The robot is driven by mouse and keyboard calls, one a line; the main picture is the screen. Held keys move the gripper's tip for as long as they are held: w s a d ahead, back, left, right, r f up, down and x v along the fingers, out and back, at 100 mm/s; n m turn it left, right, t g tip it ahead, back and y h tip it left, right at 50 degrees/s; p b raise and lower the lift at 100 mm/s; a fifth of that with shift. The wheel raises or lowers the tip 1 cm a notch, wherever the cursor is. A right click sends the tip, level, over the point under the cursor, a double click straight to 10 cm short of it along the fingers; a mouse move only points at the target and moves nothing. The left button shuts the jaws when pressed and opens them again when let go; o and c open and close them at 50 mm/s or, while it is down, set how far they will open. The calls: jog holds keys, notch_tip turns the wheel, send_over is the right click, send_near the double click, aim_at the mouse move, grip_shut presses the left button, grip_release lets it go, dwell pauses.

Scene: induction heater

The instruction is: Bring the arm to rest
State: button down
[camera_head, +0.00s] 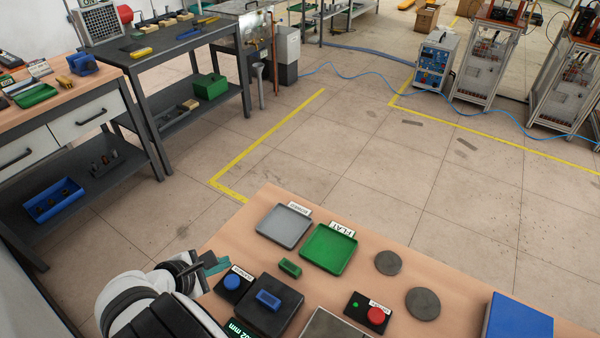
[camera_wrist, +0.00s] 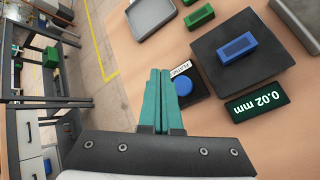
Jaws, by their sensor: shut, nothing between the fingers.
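My gripper (camera_wrist: 157,100) shows in the wrist view with its two teal fingers together and nothing between them. In the head view my gripper (camera_head: 222,262) is at the lower left, over the left edge of the wooden table (camera_head: 405,250). It is beside a black box with a blue button (camera_head: 232,282). The blue button also shows just right of the fingertips in the wrist view (camera_wrist: 183,85). Whether the fingers touch the button box cannot be told.
A green block (camera_head: 290,268), grey tray (camera_head: 284,226), green tray (camera_head: 329,248), red button (camera_head: 376,315) and two dark discs (camera_head: 388,262) are on the table.

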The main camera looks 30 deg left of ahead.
jog(key=w+d+r+m+g+h, duration=0.1)
jog(key=w+d+r+m+h, duration=0.15)
jog(key=w+d+m, duration=0.4)
jog(key=w+d+r+m+g+h, duration=0.1)
jog(key=w+d+r+m, duration=0.25)
jog(key=d, duration=0.65)
jog(key=s+d+r+m+g+h, duration=0.15)
jog(key=d+m, duration=0.25)
jog(key=d, duration=0.4)
jog(key=s+d+r+m+g, duration=0.1)
jog(key=d+r+m+g, duration=0.25)
jog(key=d, duration=0.45)
jog(key=s+d+r+m+g+y, duration=0.1)
jog(key=s+d+m+y, duration=0.5)
jog(key=s+m, duration=0.9)
jog(key=d+m+g, duration=0.1)
jog(key=d, duration=0.2)
